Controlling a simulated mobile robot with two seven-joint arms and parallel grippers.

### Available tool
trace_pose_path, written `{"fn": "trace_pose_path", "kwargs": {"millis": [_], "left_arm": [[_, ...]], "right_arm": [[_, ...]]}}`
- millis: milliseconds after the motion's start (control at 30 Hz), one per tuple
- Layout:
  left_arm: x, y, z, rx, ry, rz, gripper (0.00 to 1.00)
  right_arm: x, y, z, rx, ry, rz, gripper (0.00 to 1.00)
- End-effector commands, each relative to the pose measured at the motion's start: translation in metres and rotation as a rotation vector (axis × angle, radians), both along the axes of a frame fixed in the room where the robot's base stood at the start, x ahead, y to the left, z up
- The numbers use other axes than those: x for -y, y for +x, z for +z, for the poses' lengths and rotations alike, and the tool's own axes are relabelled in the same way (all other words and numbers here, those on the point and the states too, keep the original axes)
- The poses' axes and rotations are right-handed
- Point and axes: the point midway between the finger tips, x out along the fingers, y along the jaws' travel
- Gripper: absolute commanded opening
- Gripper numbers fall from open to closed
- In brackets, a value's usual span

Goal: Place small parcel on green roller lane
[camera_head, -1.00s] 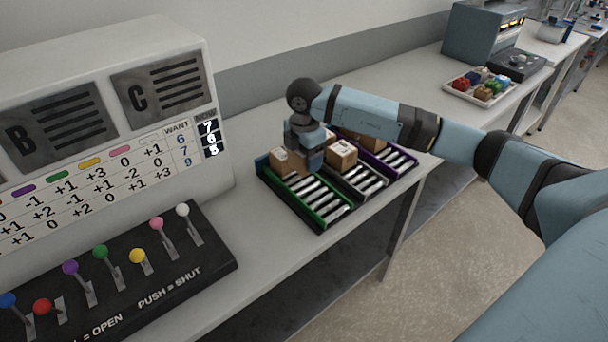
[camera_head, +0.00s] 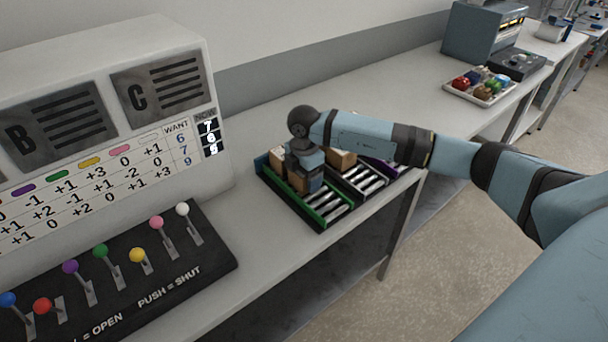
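The green roller lane (camera_head: 327,214) is the nearest-left lane of a tray of rollers on the bench. A brown parcel (camera_head: 278,158) sits at its back end. My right gripper (camera_head: 305,182) points down low over this lane, in front of that parcel. A small brown parcel (camera_head: 297,182) shows right at its fingers, partly covered by them. The fingertips are too hidden to tell whether they grip it. Another parcel (camera_head: 342,159) is in the dark middle lane, its top covered by my forearm. My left gripper is not in view.
The purple lane (camera_head: 385,167) lies on the right side, mostly behind my forearm. A lever panel (camera_head: 120,270) and a display board (camera_head: 100,130) stand at left. A tray of colored items (camera_head: 480,92) is farther back. The bench between is clear.

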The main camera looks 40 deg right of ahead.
Motion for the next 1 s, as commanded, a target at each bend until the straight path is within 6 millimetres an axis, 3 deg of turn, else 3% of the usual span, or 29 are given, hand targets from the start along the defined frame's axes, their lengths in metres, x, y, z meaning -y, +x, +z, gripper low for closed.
{"fn": "trace_pose_path", "kwargs": {"millis": [367,800,1000], "left_arm": [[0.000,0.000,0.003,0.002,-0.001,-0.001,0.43],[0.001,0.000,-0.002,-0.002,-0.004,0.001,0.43],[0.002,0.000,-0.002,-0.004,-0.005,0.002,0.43]], "right_arm": [[0.000,0.000,0.008,0.001,0.000,0.000,0.76],[0.000,0.001,0.094,0.003,0.000,0.001,0.76],[0.000,0.000,0.118,0.000,0.000,0.001,0.76]]}}
